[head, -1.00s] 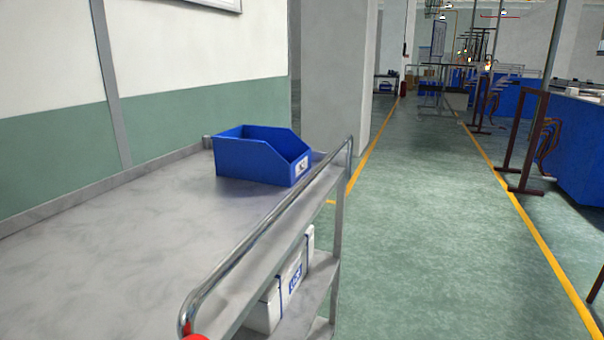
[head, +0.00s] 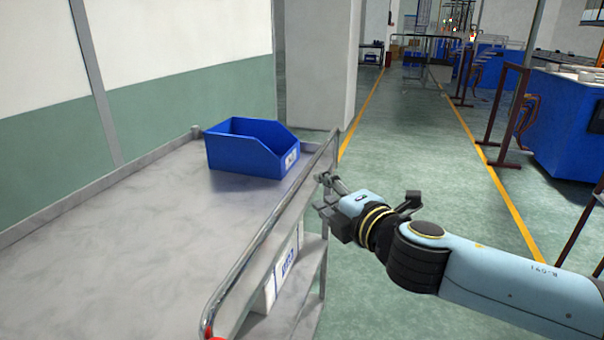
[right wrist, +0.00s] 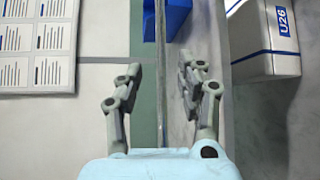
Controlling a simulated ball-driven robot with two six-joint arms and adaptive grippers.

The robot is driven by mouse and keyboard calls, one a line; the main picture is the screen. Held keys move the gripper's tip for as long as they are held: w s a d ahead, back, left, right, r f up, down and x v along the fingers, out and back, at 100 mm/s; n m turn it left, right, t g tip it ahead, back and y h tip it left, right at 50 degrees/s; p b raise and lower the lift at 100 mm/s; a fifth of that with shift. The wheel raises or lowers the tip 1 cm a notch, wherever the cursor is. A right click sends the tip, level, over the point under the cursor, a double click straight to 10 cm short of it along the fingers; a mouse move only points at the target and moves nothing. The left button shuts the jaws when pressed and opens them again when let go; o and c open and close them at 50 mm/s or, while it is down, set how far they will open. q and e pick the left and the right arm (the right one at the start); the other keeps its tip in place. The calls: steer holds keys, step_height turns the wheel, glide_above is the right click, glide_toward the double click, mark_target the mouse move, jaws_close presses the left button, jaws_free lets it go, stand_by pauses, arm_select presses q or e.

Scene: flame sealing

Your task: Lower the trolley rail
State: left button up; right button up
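The trolley rail (head: 262,237) is a chrome bar standing raised along the right long edge of the trolley's grey top (head: 110,240). A red cap shows at its near end. My right gripper (head: 322,190) is beside the far part of the rail, on the aisle side. In the right wrist view, my right gripper (right wrist: 158,82) is open with its fingers apart, and the rail (right wrist: 160,60) runs lengthwise between them in the picture. I cannot tell how far the rail is from the fingertips. My left gripper is out of view.
A blue bin (head: 230,155) stands at the far end of the trolley top, close to the rail. A white box (head: 285,272) is on the lower shelf. A wall bounds the left side. The green aisle floor (head: 400,140) to the right is free.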

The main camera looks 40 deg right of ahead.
mark_target(302, 173)
steer(key=p+x, duration=0.1)
steer(key=x, duration=0.9)
steer(key=shift+d+f, duration=0.1)
jaws_close()
